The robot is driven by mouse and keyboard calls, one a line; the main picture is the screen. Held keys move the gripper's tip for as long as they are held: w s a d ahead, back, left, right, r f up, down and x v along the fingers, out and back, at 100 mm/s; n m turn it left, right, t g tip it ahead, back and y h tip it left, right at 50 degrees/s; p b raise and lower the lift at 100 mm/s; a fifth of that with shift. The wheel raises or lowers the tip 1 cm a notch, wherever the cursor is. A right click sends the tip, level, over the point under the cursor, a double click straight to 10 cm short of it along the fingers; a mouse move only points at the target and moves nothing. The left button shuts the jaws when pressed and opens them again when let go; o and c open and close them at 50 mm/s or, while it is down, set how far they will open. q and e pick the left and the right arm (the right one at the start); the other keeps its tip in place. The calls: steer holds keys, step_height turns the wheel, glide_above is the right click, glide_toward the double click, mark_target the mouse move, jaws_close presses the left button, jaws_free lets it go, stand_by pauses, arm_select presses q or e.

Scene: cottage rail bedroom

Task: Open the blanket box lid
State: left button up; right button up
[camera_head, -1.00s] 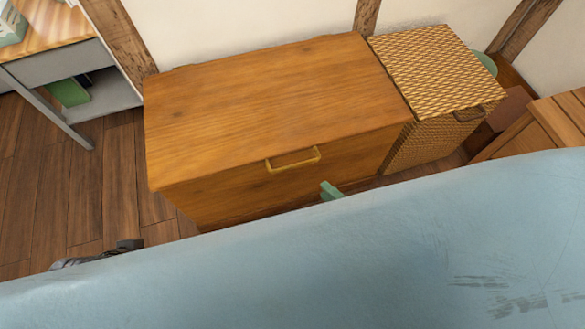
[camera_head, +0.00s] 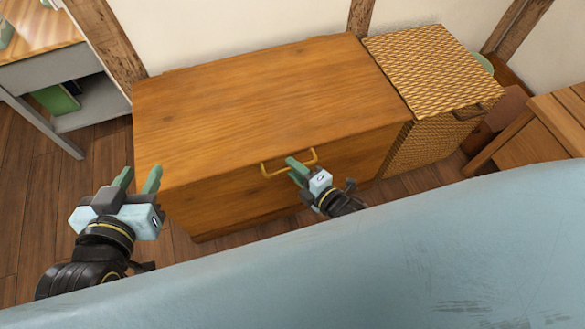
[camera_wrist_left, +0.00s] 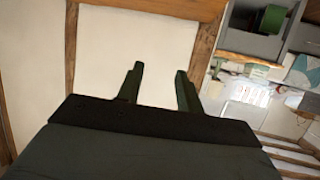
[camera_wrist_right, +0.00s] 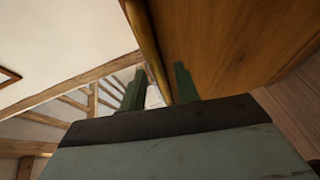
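The blanket box (camera_head: 250,100) is a long wooden chest against the wall in the head view, with its lid shut. A brass handle (camera_head: 268,169) sits at the front edge of the lid. My right gripper (camera_head: 295,168) is at the handle, its green fingers apart. In the right wrist view the brass handle (camera_wrist_right: 143,38) runs between the fingertips (camera_wrist_right: 158,85), with a gap around it. My left gripper (camera_head: 138,180) is open and empty by the box's front left corner. Its spread fingers also show in the left wrist view (camera_wrist_left: 158,85).
A woven hamper (camera_head: 435,75) stands against the box's right end. A grey side table (camera_head: 50,70) is at the left, and a wooden piece of furniture (camera_head: 550,130) at the right. Wooden floor (camera_head: 30,190) is clear left of the box.

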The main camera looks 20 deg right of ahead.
arm_select(q)
steer(key=shift+w+d+r+t+h, duration=0.2)
steer(key=shift+r+t, duration=0.2)
steer(key=shift+r, duration=0.15)
steer(key=shift+w+d+r+t+h, duration=0.1)
steer(key=shift+w+r+t, duration=0.1)
steer(key=shift+r+t, duration=0.25)
arm_select(e)
steer(key=shift+w+a+f, duration=0.1)
steer(key=shift+w+a, duration=0.15)
steer(key=shift+w, duration=0.4)
steer(key=shift+c, duration=0.3)
jaws_close()
